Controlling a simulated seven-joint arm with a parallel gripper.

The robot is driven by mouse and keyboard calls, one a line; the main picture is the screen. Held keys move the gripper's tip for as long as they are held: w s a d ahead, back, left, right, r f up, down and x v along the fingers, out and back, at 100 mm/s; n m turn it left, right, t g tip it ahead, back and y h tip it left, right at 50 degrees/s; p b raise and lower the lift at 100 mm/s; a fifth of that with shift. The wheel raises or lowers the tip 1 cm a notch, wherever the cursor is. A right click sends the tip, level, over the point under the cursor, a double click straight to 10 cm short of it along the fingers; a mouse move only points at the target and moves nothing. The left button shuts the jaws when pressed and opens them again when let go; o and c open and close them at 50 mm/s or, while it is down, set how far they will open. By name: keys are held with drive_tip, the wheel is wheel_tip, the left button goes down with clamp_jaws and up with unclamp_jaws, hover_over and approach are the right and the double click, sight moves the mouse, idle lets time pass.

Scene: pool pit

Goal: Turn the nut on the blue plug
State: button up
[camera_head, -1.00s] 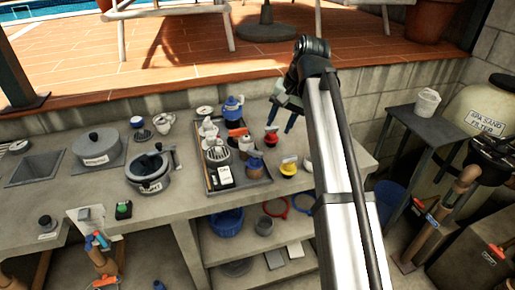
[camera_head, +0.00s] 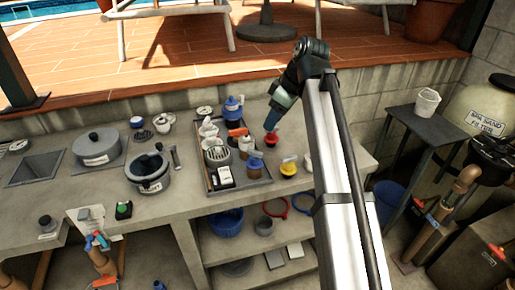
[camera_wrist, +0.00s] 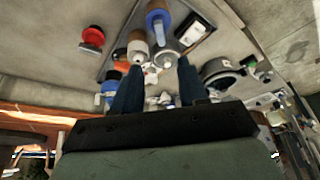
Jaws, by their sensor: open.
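Two blue parts could be the blue plug. The other is a blue pot-shaped part (camera_head: 233,108) at the tray's far end. I cannot make out a nut on either. My gripper (camera_head: 271,127) is above the counter, just right of the tray, close over a red knob-like part (camera_head: 271,141). In the wrist view my gripper (camera_wrist: 158,64) is open, with nothing held between its fingers.
The dark tray (camera_head: 263,181) holds several other parts, including an orange one (camera_head: 237,132) and a black-and-white box (camera_head: 225,176). A yellow part (camera_head: 289,168) stands right of the tray. Pots stand to the left. A block wall (camera_head: 180,108) rises behind.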

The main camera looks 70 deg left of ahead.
sight(256, 151)
drive_tip(key=x, duration=1.3)
drive_tip(key=shift+f, duration=0.35)
drive_tip(key=shift+c, duration=0.4)
clamp_jaws()
